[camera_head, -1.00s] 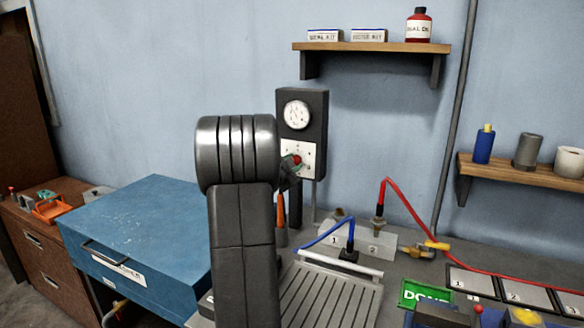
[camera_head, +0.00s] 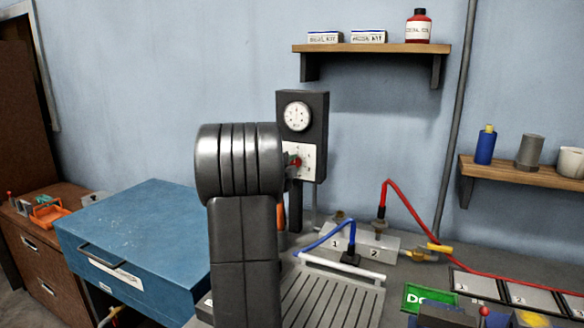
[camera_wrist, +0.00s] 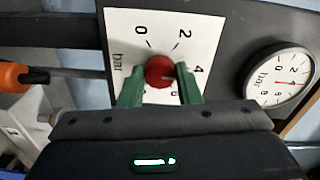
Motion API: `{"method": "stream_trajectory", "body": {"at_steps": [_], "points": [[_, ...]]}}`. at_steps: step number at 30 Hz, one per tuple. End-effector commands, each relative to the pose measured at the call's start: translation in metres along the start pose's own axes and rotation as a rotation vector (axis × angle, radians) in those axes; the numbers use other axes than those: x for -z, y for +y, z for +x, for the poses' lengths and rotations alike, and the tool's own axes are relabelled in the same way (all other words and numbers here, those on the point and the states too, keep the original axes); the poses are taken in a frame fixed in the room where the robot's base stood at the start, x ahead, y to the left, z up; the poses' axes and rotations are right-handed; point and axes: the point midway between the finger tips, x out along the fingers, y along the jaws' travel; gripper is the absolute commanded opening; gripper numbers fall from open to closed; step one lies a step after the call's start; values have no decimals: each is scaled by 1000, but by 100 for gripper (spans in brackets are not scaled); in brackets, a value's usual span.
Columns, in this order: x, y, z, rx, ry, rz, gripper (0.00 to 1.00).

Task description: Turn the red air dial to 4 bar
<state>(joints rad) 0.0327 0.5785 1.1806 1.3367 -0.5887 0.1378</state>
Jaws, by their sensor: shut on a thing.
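The red air dial (camera_wrist: 160,71) sits on a white plate (camera_wrist: 185,28) marked bar, with 0, 2 and 4 readable and other marks partly hidden. In the wrist view my gripper (camera_wrist: 159,82) has its green fingers on either side of the dial and is shut on it. I cannot make out a pointer on the dial. The round pressure gauge (camera_wrist: 280,78) is at the right, with a thin red needle; its exact reading is too small to tell. In the head view the dial (camera_head: 296,161) shows just right of my arm, below the gauge (camera_head: 297,116).
An orange handle (camera_wrist: 25,77) is at the left in the wrist view. In the head view a blue case (camera_head: 150,235) stands left of my arm. A grooved plate (camera_head: 325,300), a numbered block (camera_head: 375,240) and a red hose (camera_head: 420,225) lie to the right.

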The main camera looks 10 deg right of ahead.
Motion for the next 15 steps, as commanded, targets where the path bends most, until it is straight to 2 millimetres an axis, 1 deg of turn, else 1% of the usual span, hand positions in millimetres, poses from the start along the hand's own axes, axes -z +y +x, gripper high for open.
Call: {"method": "stream_trajectory", "body": {"at_steps": [12,13,15], "points": [[0,2,0,-2,0,4,8],[0,2,0,-2,0,4,36],[0,1,0,-2,0,4,50]]}}
